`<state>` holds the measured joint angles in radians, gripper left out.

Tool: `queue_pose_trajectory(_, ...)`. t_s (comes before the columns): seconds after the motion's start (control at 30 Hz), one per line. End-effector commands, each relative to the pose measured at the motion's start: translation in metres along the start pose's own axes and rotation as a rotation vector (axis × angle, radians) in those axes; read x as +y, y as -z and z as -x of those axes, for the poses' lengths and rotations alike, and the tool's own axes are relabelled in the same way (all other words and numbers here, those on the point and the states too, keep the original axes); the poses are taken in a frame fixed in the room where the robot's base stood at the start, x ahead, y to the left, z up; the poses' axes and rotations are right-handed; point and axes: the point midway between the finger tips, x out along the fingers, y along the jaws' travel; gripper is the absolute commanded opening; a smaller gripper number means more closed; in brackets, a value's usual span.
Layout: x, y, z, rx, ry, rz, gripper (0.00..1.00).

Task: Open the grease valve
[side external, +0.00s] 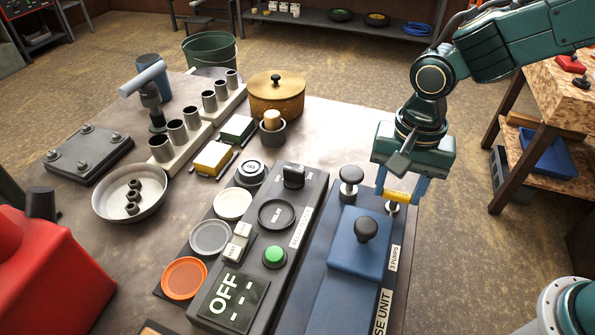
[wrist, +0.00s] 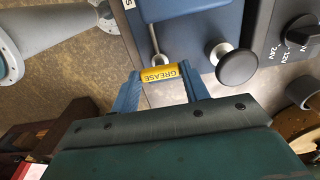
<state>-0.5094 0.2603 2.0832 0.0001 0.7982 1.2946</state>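The grease valve has a yellow handle (side external: 398,196) at the far right edge of the blue unit. In the wrist view the handle (wrist: 159,73) reads "GREASE", and a metal rod runs from its middle toward the unit. My gripper (side external: 400,192) points down over it, with one blue finger at each end of the handle. In the wrist view the fingertips (wrist: 160,75) meet the handle's ends with no clear gap, so my gripper looks shut on it lengthwise. The handle lies across the rod's line.
The blue unit (side external: 345,285) carries a black knob (side external: 366,229) on its raised block and another knob (side external: 351,175) behind, close left of my gripper. A dark control panel (side external: 262,255) with an "OFF" display stands left of it.

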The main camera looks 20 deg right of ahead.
Motion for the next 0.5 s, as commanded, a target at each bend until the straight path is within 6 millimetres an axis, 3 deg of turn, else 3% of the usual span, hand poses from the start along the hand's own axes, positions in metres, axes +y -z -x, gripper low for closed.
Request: queue_pose_trajectory(0.5,0.0000,0.0000,0.0005,0.000,0.000,0.113,0.23)
